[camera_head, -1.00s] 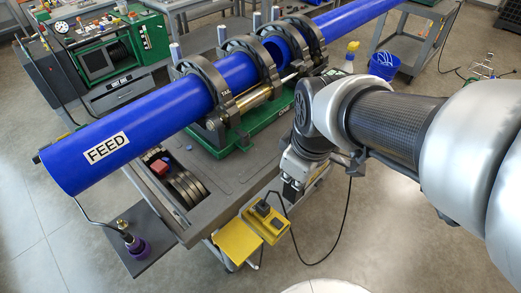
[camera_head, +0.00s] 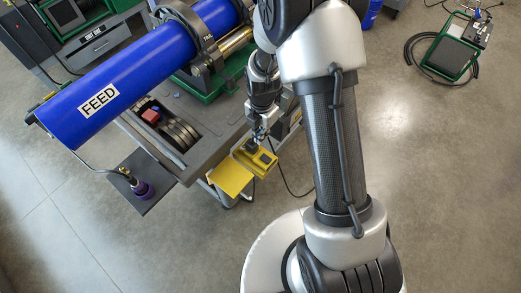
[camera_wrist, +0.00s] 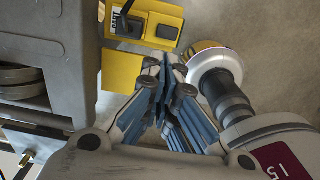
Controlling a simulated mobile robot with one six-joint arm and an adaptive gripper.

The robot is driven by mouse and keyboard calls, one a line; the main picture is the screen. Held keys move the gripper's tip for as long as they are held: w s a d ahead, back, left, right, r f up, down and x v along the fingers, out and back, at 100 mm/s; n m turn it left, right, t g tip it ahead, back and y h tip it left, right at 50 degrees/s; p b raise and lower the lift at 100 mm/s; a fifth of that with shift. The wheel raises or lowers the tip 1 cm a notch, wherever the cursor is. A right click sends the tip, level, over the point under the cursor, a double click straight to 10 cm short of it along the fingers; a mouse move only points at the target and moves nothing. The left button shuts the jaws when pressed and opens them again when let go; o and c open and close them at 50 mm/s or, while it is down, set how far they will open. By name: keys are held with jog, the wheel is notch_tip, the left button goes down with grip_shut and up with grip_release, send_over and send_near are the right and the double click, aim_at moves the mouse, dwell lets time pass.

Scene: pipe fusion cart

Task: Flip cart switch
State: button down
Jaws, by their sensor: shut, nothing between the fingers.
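The yellow switch box (camera_head: 258,160) is on the near right side of the cart (camera_head: 205,150). In the wrist view the box (camera_wrist: 168,14) is at the top, with a black lever switch (camera_wrist: 124,18) at its left and a black square part (camera_wrist: 167,32) at its right. My gripper (camera_head: 258,138) is shut and empty, just above the box in the head view. In the wrist view its blue-padded fingers (camera_wrist: 164,66) meet at the tips, below the box and apart from the lever. The lever's position is not clear.
A yellow flap (camera_head: 231,180) sits left of the box, also seen in the wrist view (camera_wrist: 119,72). The blue FEED pipe (camera_head: 125,88) lies in clamps above the cart. A black cable hangs beside the box. Grey floor (camera_head: 440,180) is open to the right.

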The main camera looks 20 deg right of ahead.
jog(key=shift+f, duration=0.1)
jog(key=b, duration=0.4)
send_near(261, 160)
notch_tip(261, 160, down, 5)
jog(key=shift+s+f, duration=0.1)
jog(key=shift+s, duration=0.05)
dwell(0.4)
jog(key=shift+a+f+b, duration=0.1)
jog(key=shift+f+b, duration=0.2)
jog(key=shift+f, duration=0.25)
jog(key=shift+r, duration=0.15)
